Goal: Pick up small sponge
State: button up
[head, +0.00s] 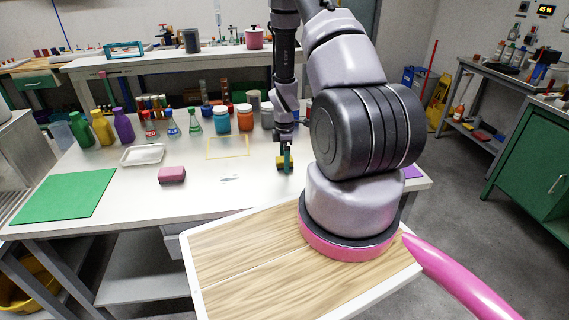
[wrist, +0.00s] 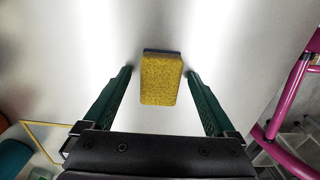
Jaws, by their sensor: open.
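A small yellow sponge (head: 280,164) with a dark layer on one side rests on the white table (head: 120,203), toward its right part. In the wrist view the sponge (wrist: 161,82) lies between the two green fingers of my gripper (wrist: 159,74), with a visible gap on each side. In the head view my gripper (head: 286,158) points down at the sponge and partly covers it. The gripper is open. Whether the fingertips touch the table cannot be told.
A pink block (head: 172,174), a white tray (head: 142,154) and a green mat (head: 65,196) lie to the left. A yellow outline (head: 228,156) lies near the sponge. Several bottles and jars (head: 221,118) line the back. The table around the sponge is mostly clear.

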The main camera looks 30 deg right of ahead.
grip_shut()
jog(key=shift+r, duration=0.1)
notch_tip(320, 180, up, 10)
jog(key=shift+f, duration=0.1)
dwell(0.5)
